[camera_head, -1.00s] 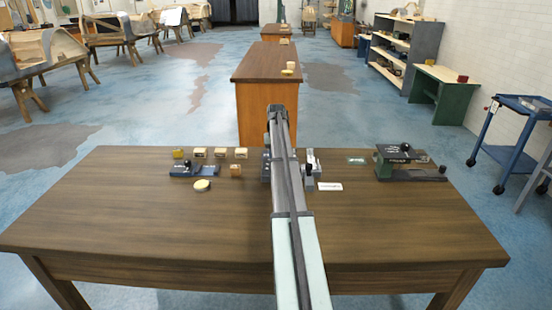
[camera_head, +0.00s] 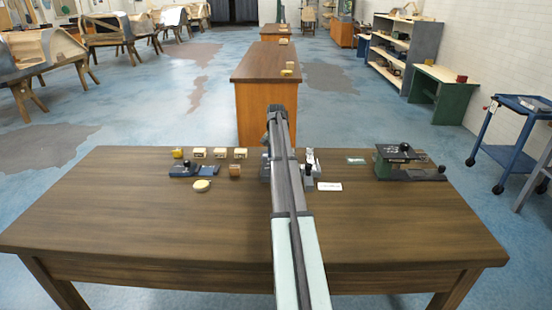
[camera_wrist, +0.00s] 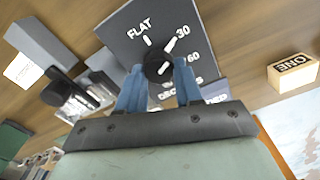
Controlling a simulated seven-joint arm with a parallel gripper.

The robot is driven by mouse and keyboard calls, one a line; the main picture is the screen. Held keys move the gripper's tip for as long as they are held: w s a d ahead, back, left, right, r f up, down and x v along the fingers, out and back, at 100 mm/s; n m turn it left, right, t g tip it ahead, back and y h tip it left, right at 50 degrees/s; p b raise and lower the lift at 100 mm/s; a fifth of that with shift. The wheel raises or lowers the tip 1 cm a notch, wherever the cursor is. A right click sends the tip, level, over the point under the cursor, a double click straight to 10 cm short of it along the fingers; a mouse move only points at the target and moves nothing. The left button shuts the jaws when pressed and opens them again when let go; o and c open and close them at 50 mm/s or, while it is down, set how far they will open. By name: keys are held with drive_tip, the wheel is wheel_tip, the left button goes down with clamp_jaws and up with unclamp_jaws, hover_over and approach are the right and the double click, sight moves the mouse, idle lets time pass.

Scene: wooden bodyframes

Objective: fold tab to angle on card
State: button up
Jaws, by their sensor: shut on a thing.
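In the wrist view, my gripper (camera_wrist: 160,88) has its two blue fingers closed around a black round knob (camera_wrist: 157,62) with a white line on it. The knob sits on a dark dial plate (camera_wrist: 205,22) marked FLAT, 30 and 60; lower lettering is partly hidden by the fingers. The knob's line slants, but its exact setting is unclear. A grey clamp-like fixture with a black knob (camera_wrist: 62,93) stands left of the plate. A white card (camera_wrist: 20,70) with print lies farther left; it also shows in the head view (camera_head: 329,186). In the head view my arm hides the gripper.
A wooden block marked ONE (camera_wrist: 294,73) lies right of the dial. On the table (camera_head: 150,225), several small blocks (camera_head: 220,153), a dark blue fixture (camera_head: 184,170) and a round yellowish disc (camera_head: 201,186) are left. A dark green press-like device (camera_head: 400,163) stands right. The front is clear.

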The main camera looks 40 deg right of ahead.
drive_tip(key=o, duration=1)
drive_tip(key=shift+o, duration=0.2)
wheel_tip(320, 180, up, 14)
drive_tip(key=shift+f, duration=0.1)
idle(0.6)
